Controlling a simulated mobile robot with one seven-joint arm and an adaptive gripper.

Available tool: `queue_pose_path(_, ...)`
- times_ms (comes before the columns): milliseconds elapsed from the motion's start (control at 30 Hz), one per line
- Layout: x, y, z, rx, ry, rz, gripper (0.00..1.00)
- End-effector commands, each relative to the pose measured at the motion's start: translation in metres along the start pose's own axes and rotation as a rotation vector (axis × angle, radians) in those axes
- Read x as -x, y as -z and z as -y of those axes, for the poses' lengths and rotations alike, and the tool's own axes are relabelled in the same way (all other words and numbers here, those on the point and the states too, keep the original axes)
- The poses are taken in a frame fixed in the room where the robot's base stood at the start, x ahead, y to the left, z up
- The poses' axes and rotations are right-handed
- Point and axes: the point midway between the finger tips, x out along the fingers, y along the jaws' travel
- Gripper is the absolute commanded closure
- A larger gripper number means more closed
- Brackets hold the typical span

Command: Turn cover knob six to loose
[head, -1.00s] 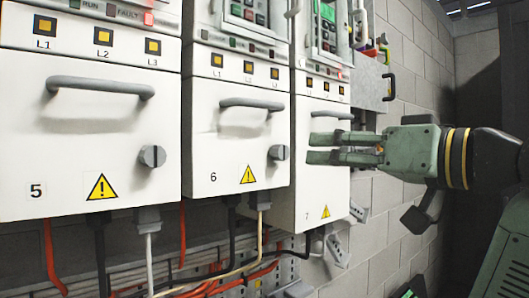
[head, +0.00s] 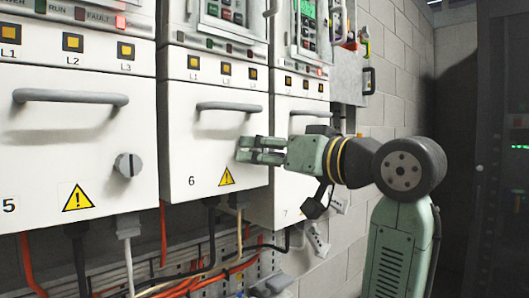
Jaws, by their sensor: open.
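Drive cover six (head: 208,140) is a white panel marked "6" with a grey bar handle (head: 229,107) and a yellow warning triangle. Its round knob, seen earlier at the lower right of the cover, is now hidden behind my gripper. My gripper (head: 243,150) points left, with its fingertips in front of the right part of cover six where that knob sits. Its fingers are apart, one above the other. I cannot tell whether they touch the knob or stand around it.
Cover five (head: 70,150) with its own knob (head: 128,165) is at left. Cover seven (head: 290,100) is behind my gripper at right. Cables (head: 190,280) hang below the covers. A block wall (head: 400,80) and a dark cabinet (head: 500,120) are at right.

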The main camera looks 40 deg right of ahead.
Motion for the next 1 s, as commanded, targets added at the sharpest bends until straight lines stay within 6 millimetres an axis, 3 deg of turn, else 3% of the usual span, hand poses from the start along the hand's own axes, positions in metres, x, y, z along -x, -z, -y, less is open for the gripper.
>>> queue_pose_path(67,0.0001,-0.0001,-0.0001,0.000,0.000,0.000,0.56)
queue_pose_path(733,0.0004,0.0001,-0.0001,0.000,0.000,0.000,1.00)
queue_pose_path(1000,0.0003,0.0001,0.0000,0.015,0.000,0.000,1.00)
